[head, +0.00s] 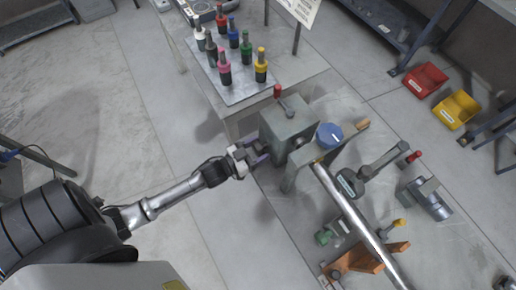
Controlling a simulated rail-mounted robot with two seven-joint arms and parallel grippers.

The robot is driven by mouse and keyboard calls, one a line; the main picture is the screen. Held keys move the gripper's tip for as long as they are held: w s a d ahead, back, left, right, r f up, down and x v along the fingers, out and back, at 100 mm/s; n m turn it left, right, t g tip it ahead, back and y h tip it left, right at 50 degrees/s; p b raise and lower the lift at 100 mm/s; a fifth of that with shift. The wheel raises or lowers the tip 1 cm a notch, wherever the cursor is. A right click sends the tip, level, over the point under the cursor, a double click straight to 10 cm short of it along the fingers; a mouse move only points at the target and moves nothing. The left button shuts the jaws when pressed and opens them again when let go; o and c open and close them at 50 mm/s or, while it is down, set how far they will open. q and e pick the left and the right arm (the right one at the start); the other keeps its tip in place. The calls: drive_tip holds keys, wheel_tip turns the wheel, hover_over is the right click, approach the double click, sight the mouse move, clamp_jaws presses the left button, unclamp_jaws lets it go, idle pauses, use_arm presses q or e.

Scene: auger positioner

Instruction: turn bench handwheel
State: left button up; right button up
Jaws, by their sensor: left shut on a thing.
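My left gripper (252,157) is shut at the left side of a grey-green machine block (287,125). What it grips is mostly hidden by the fingers; a small purplish part shows at the fingertips, and I cannot tell if it is the handwheel's rim or handle. A blue round knob or wheel (329,135) sits on the right side of the block, apart from my gripper. A red-tipped lever (278,92) stands on top of the block. My right gripper is not in view.
A table (296,70) behind the block carries a tray with several colored-capped bottles (225,72). A long metal bar (350,215) runs toward the lower right. Red (424,80) and yellow (456,108) bins lie at the right.

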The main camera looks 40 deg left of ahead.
use_arm(q)
drive_tip(key=shift+c, duration=0.3)
drive_tip(key=shift+r+m+p, duration=0.1)
drive_tip(key=shift+m+p, duration=0.3)
drive_tip(key=shift+p, duration=0.35)
drive_tip(key=o, duration=0.9)
drive_tip(key=shift+s, duration=0.1)
drive_tip(key=v, duration=1.3)
drive_tip(key=shift+s+p, duration=0.3)
drive_tip(key=shift+p, duration=0.05)
drive_tip(key=shift+a, duration=0.15)
